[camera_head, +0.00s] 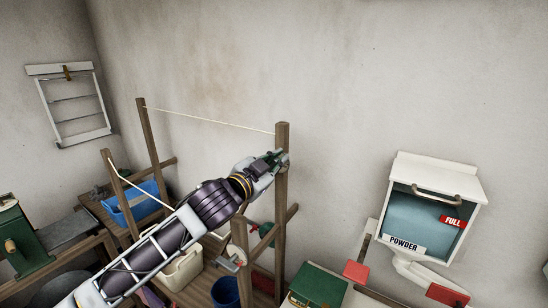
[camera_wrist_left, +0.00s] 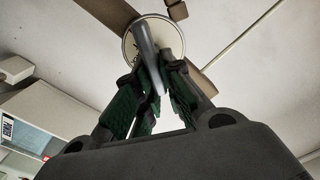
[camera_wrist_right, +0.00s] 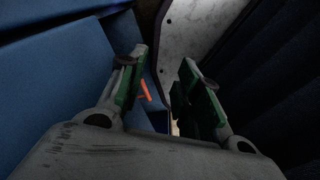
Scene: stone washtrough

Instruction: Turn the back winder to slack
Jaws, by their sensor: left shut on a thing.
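The back winder (camera_wrist_left: 128,48) shows in the left wrist view as a round metal ring with a grey bar, by a wooden post. My left gripper (camera_wrist_left: 153,90) is shut on the grey bar. In the head view my left gripper (camera_head: 277,158) is at the upper part of the tall back post (camera_head: 282,190) and hides most of the winder. The back line (camera_head: 205,119) runs nearly straight between the two tall posts. The front line (camera_head: 135,187) hangs down from the shorter left post. My right gripper (camera_wrist_right: 160,75) is open and empty, outside the head view.
A blue tub (camera_head: 140,203) stands at the left, with a green box-like machine (camera_head: 25,240) beside it. A powder cabinet (camera_head: 430,220) hangs on the right wall. A green box (camera_head: 318,286) stands below. My right gripper is close to blue surfaces.

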